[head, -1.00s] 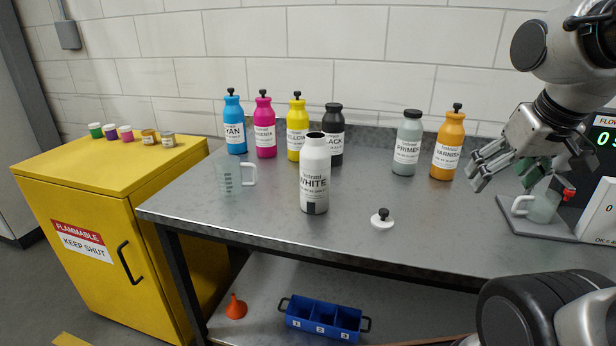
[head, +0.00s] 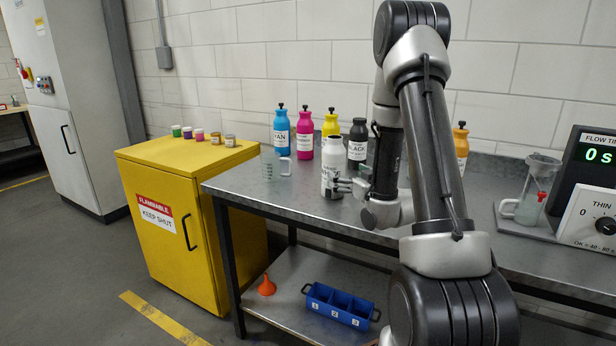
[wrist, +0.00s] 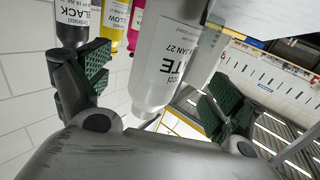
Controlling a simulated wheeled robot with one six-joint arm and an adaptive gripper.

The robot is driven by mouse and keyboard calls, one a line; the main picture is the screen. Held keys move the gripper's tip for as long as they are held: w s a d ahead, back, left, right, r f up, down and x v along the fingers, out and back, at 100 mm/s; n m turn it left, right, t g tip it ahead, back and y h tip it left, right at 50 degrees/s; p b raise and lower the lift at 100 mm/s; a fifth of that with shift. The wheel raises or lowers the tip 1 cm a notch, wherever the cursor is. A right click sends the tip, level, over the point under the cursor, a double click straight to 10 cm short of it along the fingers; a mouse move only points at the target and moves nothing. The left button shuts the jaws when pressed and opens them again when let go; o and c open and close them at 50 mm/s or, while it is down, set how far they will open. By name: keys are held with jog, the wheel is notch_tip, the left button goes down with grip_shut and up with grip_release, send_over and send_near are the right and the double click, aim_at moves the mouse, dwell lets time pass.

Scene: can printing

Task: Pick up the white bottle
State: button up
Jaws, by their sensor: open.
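In the wrist view the white bottle (wrist: 165,65) lies between the two green-padded fingers of my gripper (wrist: 155,85).
Cyan (head: 281,128), magenta (head: 304,135), yellow (head: 331,124) and black (head: 357,143) bottles stand close behind. A clear beaker (head: 275,166) stands left of the white bottle. A flow-time display (head: 597,155) and clear cup (head: 528,207) stand at right.

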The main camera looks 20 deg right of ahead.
aim_at(333, 164)
jog(key=shift+w+a+f, duration=0.1)
jog(key=shift+a+f, duration=0.05)
jog(key=shift+a, duration=0.15)
jog(key=w, duration=0.5)
jog(key=w+r, duration=0.1)
jog(key=w, duration=0.1)
jog(key=shift+w, duration=0.3)
jog(key=shift+r, duration=0.1)
jog(key=c, duration=1.8)
jog(key=shift+r, duration=0.15)
